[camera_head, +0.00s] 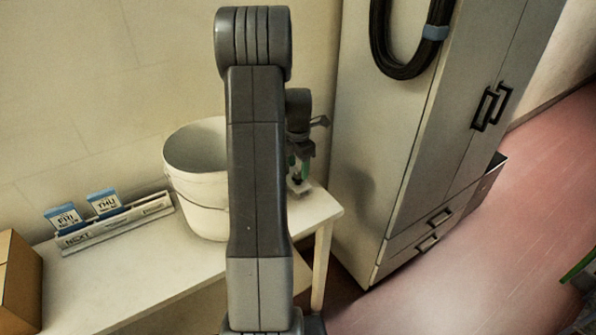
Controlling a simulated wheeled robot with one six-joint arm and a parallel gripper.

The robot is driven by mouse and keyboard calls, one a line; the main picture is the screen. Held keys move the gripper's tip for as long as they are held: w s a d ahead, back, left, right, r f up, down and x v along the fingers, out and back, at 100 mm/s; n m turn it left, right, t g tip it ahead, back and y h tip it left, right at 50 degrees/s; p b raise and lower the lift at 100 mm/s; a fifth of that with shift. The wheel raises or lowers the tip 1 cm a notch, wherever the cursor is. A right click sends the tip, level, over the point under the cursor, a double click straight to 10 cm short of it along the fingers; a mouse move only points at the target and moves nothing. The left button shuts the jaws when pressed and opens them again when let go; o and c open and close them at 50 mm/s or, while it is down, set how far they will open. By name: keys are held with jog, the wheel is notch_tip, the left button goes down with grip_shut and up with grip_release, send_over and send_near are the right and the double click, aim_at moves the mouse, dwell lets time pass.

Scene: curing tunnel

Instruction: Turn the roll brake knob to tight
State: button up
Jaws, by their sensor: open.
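A small dark piece, which looks like the roll brake knob (297,180), stands on a pale base plate (304,188) near the table's right end. It is small and partly hidden, so its marking and turned position cannot be read.
A white bucket (195,188) stands left of my arm on the pale table (120,285). A card rack (117,222) and cardboard box (17,280) are further left. A tall cabinet (385,150) with a hanging black coil (400,70) stands right of the table. Reddish floor (480,270) is open at right.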

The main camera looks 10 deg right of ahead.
aim_at(298, 179)
jog(key=shift+f, duration=1.45)
jog(key=shift+c, duration=0.5)
jog(key=c, duration=0.9)
